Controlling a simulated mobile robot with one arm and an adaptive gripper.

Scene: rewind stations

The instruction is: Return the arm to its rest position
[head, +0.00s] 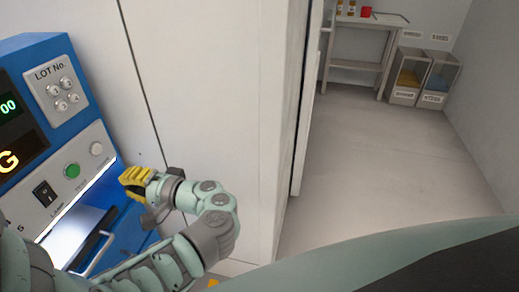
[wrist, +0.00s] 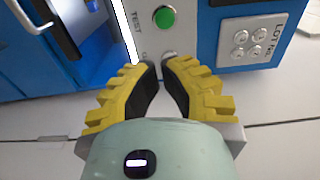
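My gripper (head: 136,179) is in front of the blue machine (head: 45,52), to the right of its control panel in the head view. In the wrist view my gripper (wrist: 160,68) has yellow ribbed fingers with black pads. Their tips are drawn together with only a thin gap, and nothing is held between them. The arm is bent, with the gripper raised near the panel. The fingers point toward the machine face, which shows a green button (wrist: 164,17). I cannot tell whether they touch it.
A white wall panel (head: 205,95) stands just right of my gripper. A lit opening (head: 72,238) with a metal handle (head: 96,252) is below the panel. To the right is open floor (head: 385,160), with a table (head: 362,29) and bins (head: 408,78) at the back.

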